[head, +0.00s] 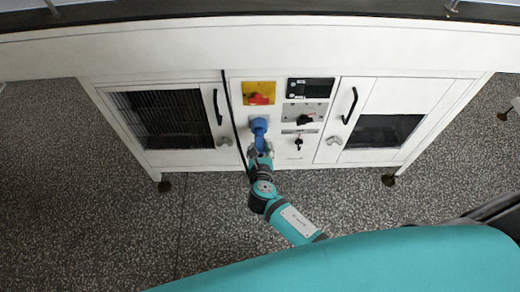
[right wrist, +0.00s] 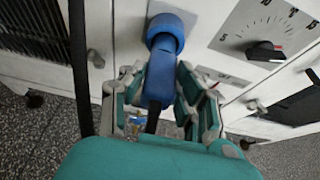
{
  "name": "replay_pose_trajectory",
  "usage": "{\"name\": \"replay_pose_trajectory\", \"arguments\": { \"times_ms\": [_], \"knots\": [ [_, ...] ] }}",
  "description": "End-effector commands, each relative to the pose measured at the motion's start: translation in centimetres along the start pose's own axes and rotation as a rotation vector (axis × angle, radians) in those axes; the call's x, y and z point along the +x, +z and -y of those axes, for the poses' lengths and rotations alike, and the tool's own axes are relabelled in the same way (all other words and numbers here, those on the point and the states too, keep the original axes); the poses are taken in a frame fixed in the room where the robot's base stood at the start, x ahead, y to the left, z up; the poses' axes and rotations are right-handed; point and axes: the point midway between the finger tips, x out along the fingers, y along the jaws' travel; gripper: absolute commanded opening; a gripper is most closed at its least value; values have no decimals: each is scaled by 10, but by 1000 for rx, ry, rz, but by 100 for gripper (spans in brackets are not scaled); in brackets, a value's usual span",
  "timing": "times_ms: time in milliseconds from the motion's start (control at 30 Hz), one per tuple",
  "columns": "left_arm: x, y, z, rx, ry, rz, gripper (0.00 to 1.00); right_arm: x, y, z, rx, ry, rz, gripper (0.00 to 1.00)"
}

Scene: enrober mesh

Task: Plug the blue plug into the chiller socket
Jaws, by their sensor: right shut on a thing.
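The blue plug (head: 260,138) is at the white cabinet's front panel, its head up against the chiller socket (head: 259,120). In the right wrist view the plug (right wrist: 160,82) runs up into the blue round collar (right wrist: 166,34) on a pale plate; I cannot tell how deep it sits. A dark cable leaves its lower end. My right gripper (head: 260,154) is shut on the plug's body from below; in the right wrist view its fingers (right wrist: 158,95) stand on both sides of it. My left gripper is not in view.
A red switch on a yellow plate (head: 259,93) is just above the socket. A black knob (head: 305,119) and a dark display (head: 310,88) are to the right. A black cable (head: 233,125) hangs left of the socket. Doors with black handles flank the panel. The speckled floor (head: 120,230) is clear.

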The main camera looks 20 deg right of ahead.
Motion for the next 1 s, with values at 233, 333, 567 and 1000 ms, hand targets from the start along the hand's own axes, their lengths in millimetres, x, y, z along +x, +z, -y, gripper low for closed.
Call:
{"name": "replay_pose_trajectory", "arguments": {
  "times_ms": [233, 333, 567, 1000],
  "knots": [
    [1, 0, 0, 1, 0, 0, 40, 6, 4, 0, 0, 0, 3, 0],
    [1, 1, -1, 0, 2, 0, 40, 8, 5, 0, 0, 0, 4, 0],
    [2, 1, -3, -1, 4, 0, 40, 14, 7, 0, 0, 0, 3, 0],
    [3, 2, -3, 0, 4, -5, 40, 24, 11, 0, 0, 0, 3, 0]
  ]
}}
